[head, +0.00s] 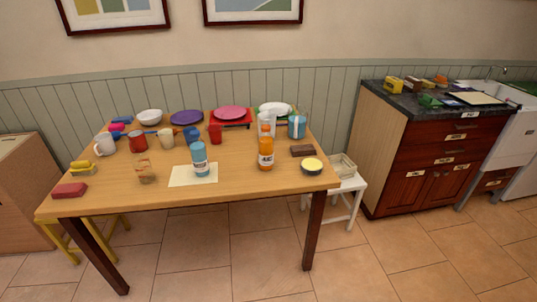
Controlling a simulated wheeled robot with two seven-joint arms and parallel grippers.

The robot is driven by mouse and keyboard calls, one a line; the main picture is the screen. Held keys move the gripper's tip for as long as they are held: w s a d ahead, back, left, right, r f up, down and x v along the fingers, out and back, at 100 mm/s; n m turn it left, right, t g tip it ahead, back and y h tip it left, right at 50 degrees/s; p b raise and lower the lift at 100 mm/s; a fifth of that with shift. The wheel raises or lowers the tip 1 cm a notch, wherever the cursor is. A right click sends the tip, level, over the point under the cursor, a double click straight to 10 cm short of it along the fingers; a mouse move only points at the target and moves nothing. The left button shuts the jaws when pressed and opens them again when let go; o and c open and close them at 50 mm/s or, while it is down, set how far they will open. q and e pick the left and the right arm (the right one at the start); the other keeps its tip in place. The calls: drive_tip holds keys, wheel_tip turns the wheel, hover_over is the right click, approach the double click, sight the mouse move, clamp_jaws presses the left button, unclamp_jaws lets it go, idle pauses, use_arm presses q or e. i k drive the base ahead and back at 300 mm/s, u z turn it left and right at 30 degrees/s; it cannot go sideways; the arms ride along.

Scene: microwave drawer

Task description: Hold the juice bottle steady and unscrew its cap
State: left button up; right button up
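An orange bottle (266,153), which looks like the juice bottle, stands upright near the front right part of the wooden table (240,190). Its top looks pale or white, but a white bottle-like item (267,120) stands right behind it, so I cannot clearly tell the cap from that item. Neither of my grippers is in the head view.
Cups and plates fill the table's back. A white stool (347,188) and a dark-topped cabinet (430,155) stand to the right. Floor in front is clear.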

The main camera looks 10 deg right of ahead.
sight(266, 140)
drive_tip(key=z, duration=1.75)
drive_tip(key=i, duration=2.6)
drive_tip(key=u, duration=3.25)
